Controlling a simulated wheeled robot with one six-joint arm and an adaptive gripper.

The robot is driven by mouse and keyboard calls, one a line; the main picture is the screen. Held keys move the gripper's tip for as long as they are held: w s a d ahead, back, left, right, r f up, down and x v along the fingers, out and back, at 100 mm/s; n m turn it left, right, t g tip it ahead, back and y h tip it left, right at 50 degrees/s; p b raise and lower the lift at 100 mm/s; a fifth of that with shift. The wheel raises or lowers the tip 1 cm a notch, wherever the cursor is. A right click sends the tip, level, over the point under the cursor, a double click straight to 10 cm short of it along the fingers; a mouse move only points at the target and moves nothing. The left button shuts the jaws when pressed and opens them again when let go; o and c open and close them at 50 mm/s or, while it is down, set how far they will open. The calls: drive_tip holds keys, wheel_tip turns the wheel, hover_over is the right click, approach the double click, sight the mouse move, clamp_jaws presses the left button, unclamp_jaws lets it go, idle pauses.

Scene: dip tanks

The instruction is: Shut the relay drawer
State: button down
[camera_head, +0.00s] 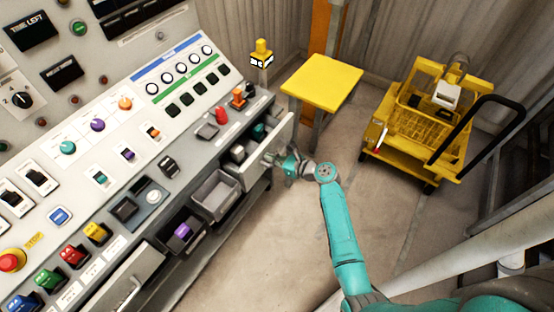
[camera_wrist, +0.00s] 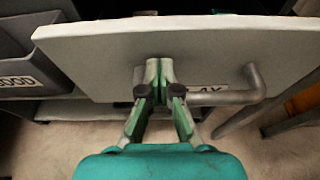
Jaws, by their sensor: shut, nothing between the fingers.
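The relay drawer (camera_head: 284,134) stands pulled out from the right end of the console, with a few small items inside it. In the wrist view its pale front panel (camera_wrist: 90,55) spans the picture, with a bent grey bar handle (camera_wrist: 255,88) right of centre. A label ending in "LAY" is partly hidden behind my fingers. My gripper (camera_wrist: 153,68) is shut and empty, its fingertips at the middle of the front panel, left of most of the handle; they look to be touching it. In the head view my gripper (camera_head: 274,159) is at the drawer's outer side.
A grey open bin (camera_head: 214,193) is left of the drawer; its "GOOD" label shows in the wrist view (camera_wrist: 18,82). A yellow table (camera_head: 322,84) and yellow cart (camera_head: 418,120) stand beyond. Floor is clear in front of the console.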

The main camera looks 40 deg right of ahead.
drive_tip(key=shift+w, duration=0.1)
drive_tip(key=w+a, duration=0.1)
drive_tip(key=w, duration=0.4)
drive_tip(key=w+a, duration=0.1)
drive_tip(key=w, duration=0.1)
drive_tip(key=shift+w+a, duration=0.15)
drive_tip(key=shift+a, duration=0.2)
drive_tip(key=shift+w+a, duration=0.1)
drive_tip(key=shift+w, duration=0.2)
drive_tip(key=shift+r, duration=0.15)
drive_tip(key=shift+w, duration=0.1)
drive_tip(key=shift+r, duration=0.1)
